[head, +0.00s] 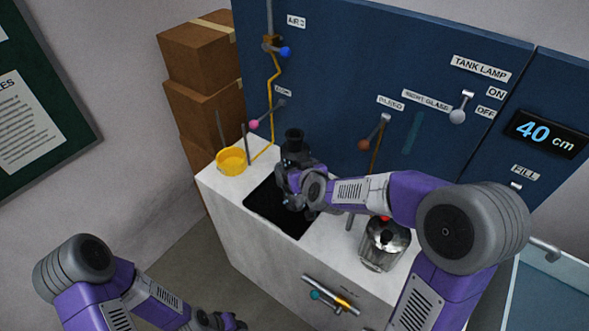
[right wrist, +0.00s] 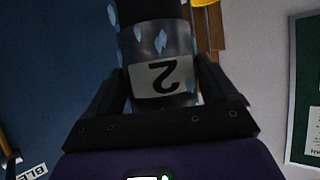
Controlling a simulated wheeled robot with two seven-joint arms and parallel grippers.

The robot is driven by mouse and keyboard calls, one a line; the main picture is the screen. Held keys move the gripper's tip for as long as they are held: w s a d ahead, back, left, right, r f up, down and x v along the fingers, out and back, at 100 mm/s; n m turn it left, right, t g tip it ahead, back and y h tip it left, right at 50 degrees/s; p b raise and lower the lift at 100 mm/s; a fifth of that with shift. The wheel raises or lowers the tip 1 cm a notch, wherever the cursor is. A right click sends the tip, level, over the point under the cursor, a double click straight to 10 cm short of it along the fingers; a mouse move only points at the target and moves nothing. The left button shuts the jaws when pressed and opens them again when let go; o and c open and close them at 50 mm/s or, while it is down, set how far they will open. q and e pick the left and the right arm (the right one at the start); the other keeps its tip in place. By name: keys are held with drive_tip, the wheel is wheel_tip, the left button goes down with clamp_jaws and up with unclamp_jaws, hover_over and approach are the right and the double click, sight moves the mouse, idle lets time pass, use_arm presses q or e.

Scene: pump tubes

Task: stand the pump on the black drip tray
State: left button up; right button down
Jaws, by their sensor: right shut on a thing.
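The pump (head: 294,142) is a dark upright cylinder with a flared top, over the back part of the black drip tray (head: 267,208). My right gripper (head: 291,180) is shut around it. In the right wrist view the pump (right wrist: 160,42) stands between both fingers, with light blue drop marks and a white label reading 2, seen upside down. My gripper and wrist hide the pump's lower end, so I cannot tell whether it touches the tray. My left gripper (head: 222,321) is at the bottom edge, partly cut off, away from the bench.
A yellow cup (head: 231,161) and thin rods stand left of the tray on the white bench (head: 225,185). A glass and metal vessel (head: 383,245) stands to the right. The blue panel (head: 340,90) with levers rises behind. Cardboard boxes (head: 203,105) are stacked at the left.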

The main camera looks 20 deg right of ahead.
drive_tip(key=shift+w+f+b, duration=0.15)
drive_tip(key=shift+f+b, duration=0.4)
drive_tip(key=shift+f, duration=0.8)
drive_tip(key=shift+w+f+b, duration=0.1)
drive_tip(key=shift+f+b, duration=0.4)
drive_tip(key=shift+f, duration=0.95)
unclamp_jaws()
drive_tip(key=shift+s+f, duration=0.25)
drive_tip(key=shift+f, duration=0.05)
drive_tip(key=shift+r, duration=0.1)
drive_tip(key=v, duration=1.2)
drive_tip(key=shift+p, duration=0.3)
